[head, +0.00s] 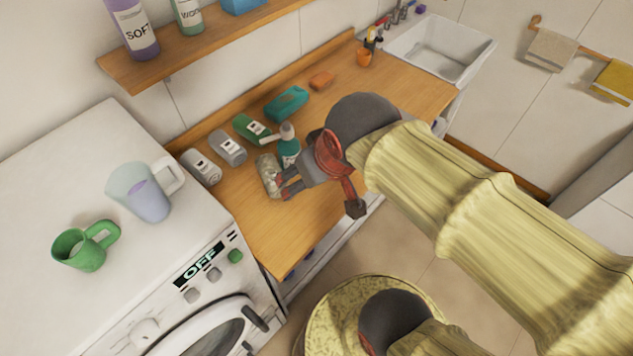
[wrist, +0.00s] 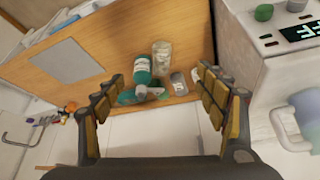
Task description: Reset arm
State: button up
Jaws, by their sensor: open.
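My gripper (head: 287,186) is over the wooden counter (head: 262,228) in the head view, at the end of my yellow-sleeved arm. Its fingers are spread apart and nothing is between them in the wrist view (wrist: 157,108). A clear glass jar (head: 268,175) stands close to the fingertips in the head view; I cannot tell if they touch. It also shows in the wrist view (wrist: 162,52). A teal pump bottle (head: 288,147) is just behind the gripper, and it shows in the wrist view (wrist: 142,70) too.
Two grey containers (head: 228,147) and (head: 201,168), a green bottle (head: 252,129), a teal item (head: 287,103) and an orange block (head: 321,80) line the counter's back. A washing machine (head: 60,160) at left holds a pitcher (head: 145,192) and a green mug (head: 84,248). A sink (head: 440,55) is far right.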

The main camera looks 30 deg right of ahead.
jog(key=s, duration=0.3)
jog(key=shift+a+r, duration=0.1)
jog(key=shift+r, duration=0.2)
jog(key=shift+f, duration=0.1)
notch_tip(320, 180, down, 5)
jog(key=b, duration=0.5)
jog(key=shift+w+f, duration=0.1)
jog(key=shift+f, duration=0.05)
dwell(0.6)
